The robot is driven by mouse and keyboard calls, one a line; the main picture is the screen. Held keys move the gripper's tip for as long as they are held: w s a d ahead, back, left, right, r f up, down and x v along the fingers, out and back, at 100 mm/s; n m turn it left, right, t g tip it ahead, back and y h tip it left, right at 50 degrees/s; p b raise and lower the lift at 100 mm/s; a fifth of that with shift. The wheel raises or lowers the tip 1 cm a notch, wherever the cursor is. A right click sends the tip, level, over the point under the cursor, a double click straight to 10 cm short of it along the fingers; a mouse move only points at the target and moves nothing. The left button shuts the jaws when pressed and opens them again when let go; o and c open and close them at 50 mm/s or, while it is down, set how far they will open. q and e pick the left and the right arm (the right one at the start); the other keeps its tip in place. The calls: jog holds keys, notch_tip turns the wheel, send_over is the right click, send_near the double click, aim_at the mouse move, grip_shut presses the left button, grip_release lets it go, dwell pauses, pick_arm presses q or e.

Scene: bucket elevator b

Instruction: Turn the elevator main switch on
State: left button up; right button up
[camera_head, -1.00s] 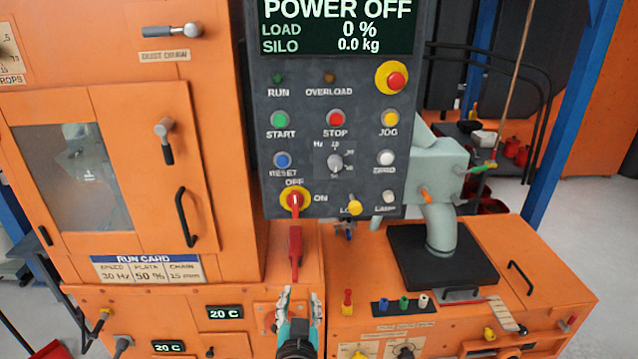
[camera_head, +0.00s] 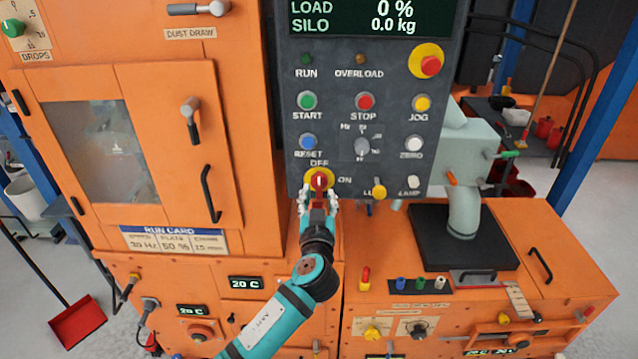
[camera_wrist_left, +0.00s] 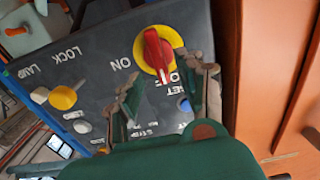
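The main switch is a red handle on a yellow disc (camera_head: 318,180) at the lower left of the dark control panel. It also shows in the wrist view (camera_wrist_left: 155,50), where its white mark points to the OFF label; ON is to one side. My left gripper (camera_head: 318,203) is just below the switch in the head view, fingers pointing up at it. In the wrist view the two fingers (camera_wrist_left: 168,92) are spread apart, with the handle ahead of the gap. I cannot tell whether a fingertip touches the disc. My right gripper is not in view.
The control panel (camera_head: 340,95) carries several buttons near the switch, including a blue RESET button (camera_head: 308,142) and a yellow LOCK knob (camera_head: 378,192). An orange cabinet door with a black handle (camera_head: 210,193) stands at left. A grey-green machine on a black plate (camera_head: 440,255) stands at right.

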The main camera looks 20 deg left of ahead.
aim_at(319, 186)
pick_arm(q)
jog(key=shift+x, duration=1.8)
grip_shut()
